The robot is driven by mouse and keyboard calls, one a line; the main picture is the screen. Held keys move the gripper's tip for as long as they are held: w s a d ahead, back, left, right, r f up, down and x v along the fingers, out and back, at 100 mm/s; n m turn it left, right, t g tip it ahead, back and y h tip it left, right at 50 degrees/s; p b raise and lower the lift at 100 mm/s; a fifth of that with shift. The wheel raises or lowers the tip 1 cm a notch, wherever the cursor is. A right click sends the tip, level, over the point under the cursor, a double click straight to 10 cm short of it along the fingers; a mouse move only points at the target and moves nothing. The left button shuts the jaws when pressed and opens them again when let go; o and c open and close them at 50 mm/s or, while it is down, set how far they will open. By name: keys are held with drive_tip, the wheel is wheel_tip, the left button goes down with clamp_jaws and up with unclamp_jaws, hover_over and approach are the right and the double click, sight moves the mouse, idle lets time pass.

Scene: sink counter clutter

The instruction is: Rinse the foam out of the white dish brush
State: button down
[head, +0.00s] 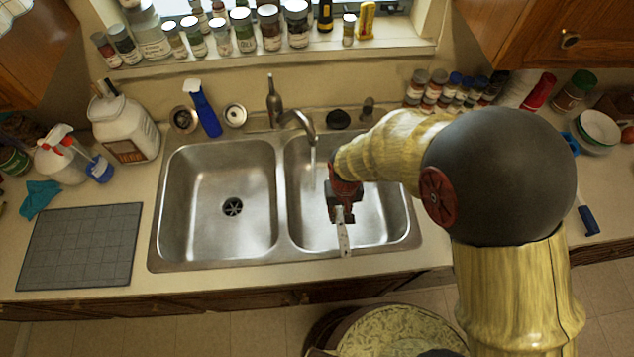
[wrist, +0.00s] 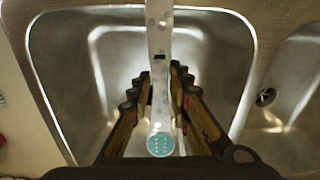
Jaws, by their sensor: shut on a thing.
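The white dish brush (head: 344,238) is in my gripper (head: 342,208) over the right basin (head: 385,225). Its white length points toward the sink's front edge in the head view. In the wrist view the brush (wrist: 159,45) runs from the top edge down between the two fingers of my gripper (wrist: 154,85), which are closed around it. A round teal end with pale dots shows at its lower end. Pale grey spots dot the white surface; I cannot tell whether they are foam. The faucet (head: 298,118) stands behind, and a thin pale stream (head: 313,165) falls from its spout.
The left basin (head: 215,190) is empty, with a dark drain. A grey mat (head: 80,245) lies on the left counter. Jars crowd the sill and right back counter.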

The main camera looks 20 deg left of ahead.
drive_tip(key=d+r, duration=0.1)
drive_tip(key=s+d+p, duration=0.1)
drive_tip(key=d+r+p, duration=0.1)
drive_tip(key=shift+s+r, duration=0.3)
drive_tip(key=shift+r, duration=0.05)
drive_tip(key=shift+s, duration=0.1)
idle(0.7)
